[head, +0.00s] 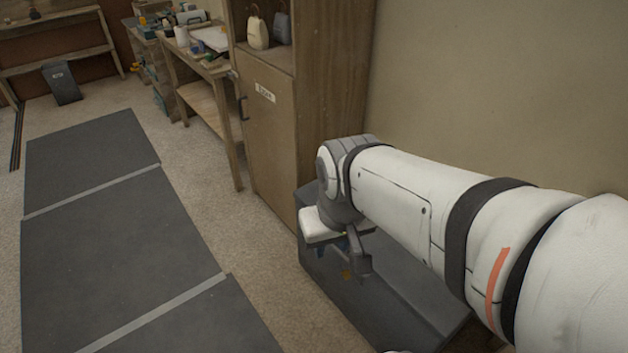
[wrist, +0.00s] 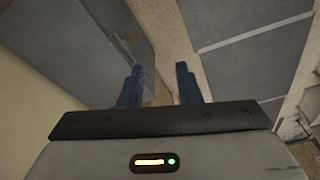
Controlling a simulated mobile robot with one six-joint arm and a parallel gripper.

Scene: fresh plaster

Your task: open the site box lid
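The site box (head: 415,305) is a long dark grey box on the floor against the wall, partly hidden behind my arm in the head view. Its lid looks shut. It also fills the upper left of the wrist view (wrist: 75,35). In the head view the gripper is mostly hidden below my wrist, close to the box's front edge; contact cannot be told.
A tall wooden cabinet (head: 262,125) stands just beyond the box. A workbench (head: 205,75) with items is further back. Dark floor mats (head: 110,235) with pale strips lie left, with bare carpet-like floor between them and the box. The plaster wall (head: 490,90) is on the right.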

